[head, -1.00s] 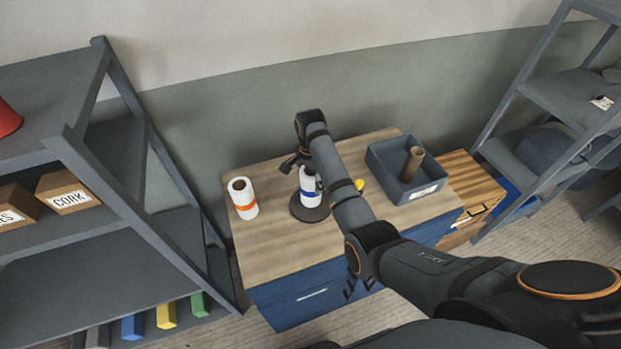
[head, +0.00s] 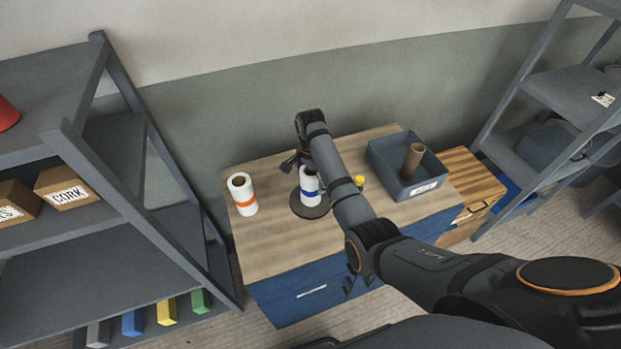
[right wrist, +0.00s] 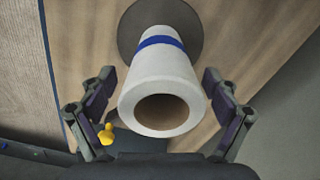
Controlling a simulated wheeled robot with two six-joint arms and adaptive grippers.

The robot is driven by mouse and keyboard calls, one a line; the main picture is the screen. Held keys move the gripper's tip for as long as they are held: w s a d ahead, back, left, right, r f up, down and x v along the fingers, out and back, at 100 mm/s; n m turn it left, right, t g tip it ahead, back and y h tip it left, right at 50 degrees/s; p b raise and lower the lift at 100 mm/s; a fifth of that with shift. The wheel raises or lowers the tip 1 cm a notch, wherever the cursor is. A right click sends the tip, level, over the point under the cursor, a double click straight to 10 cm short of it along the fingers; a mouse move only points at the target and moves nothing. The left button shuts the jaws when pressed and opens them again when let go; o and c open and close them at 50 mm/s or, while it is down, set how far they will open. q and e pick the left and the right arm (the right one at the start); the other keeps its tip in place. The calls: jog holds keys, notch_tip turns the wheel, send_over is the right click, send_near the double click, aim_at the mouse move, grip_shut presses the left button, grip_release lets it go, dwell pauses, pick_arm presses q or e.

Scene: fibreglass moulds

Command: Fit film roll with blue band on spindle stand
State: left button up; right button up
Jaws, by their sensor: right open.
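The white film roll with a blue band (head: 309,182) stands upright on the dark round base of the spindle stand (head: 300,207), on the wooden cabinet top. In the right wrist view the roll (right wrist: 160,85) shows its open brown core, with the stand's dark disc (right wrist: 135,28) beyond its far end. I cannot see the spindle inside the core. My right gripper (head: 291,163) is open behind the roll. In the right wrist view its fingers (right wrist: 158,105) are spread on both sides of the roll, with gaps.
A white roll with an orange band (head: 242,196) stands to the left. A small yellow object (head: 359,182) is right of the stand. A grey bin (head: 385,177) holding a brown tube (head: 413,160) sits at the right. Shelves flank the cabinet; its front left top is clear.

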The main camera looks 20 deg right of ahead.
notch_tip(320, 180, up, 8)
jog(key=shift+f, duration=0.2)
dwell(0.8)
